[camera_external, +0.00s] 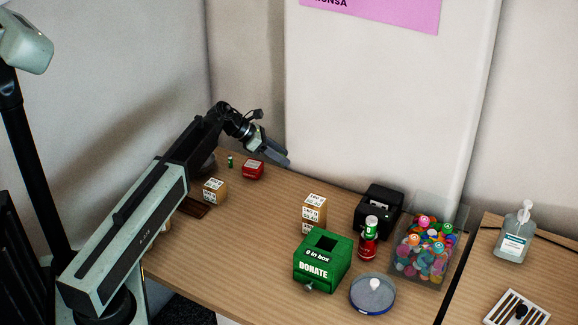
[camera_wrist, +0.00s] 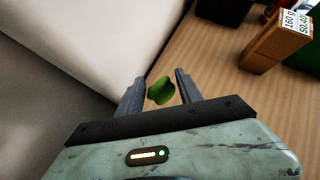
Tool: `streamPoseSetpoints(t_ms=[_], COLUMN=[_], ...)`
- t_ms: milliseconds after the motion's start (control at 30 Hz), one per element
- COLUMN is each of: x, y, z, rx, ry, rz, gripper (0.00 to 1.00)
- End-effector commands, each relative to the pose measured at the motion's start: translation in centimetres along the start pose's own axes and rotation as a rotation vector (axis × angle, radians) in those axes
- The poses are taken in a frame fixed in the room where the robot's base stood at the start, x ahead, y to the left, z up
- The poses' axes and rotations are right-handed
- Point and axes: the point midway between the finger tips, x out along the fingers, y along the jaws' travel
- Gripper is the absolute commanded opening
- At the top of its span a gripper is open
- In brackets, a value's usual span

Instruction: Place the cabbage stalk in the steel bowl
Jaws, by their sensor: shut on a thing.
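My gripper (camera_external: 275,154) is at the end of the raised arm, near the back wall and above the table's back edge. In the wrist view, the gripper (camera_wrist: 158,82) is shut on a small, glossy green piece, which I take as the cabbage stalk (camera_wrist: 161,91). The stalk does not show clearly in the external view. No bowl is plainly recognizable. A dark, rounded thing (camera_external: 203,164), partly hidden behind my arm, may be the steel bowl, but I cannot tell.
A red box (camera_external: 252,170), a small green item (camera_external: 230,162) and labelled brown boxes (camera_external: 215,191) (camera_external: 314,208) stand on the wooden table. A green donate box (camera_external: 321,262), black device (camera_external: 378,207), red bottle (camera_external: 368,244) and clear bin (camera_external: 420,255) crowd the right.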

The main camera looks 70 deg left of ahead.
Motion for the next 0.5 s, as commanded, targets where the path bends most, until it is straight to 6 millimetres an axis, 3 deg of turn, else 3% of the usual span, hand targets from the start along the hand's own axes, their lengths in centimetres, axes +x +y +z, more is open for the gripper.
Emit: streamPoseSetpoints(t_ms=[33, 300, 500], x=[-0.9, -4.5, -8.1], y=[1.7, 3.5, 4.2], z=[0.5, -4.5, -7.9], rx=[0.036, 0.386, 0.687], ry=[0.065, 0.514, 0.820], rz=[-0.075, -0.499, -0.665], gripper=[0.05, 0.05, 0.05])
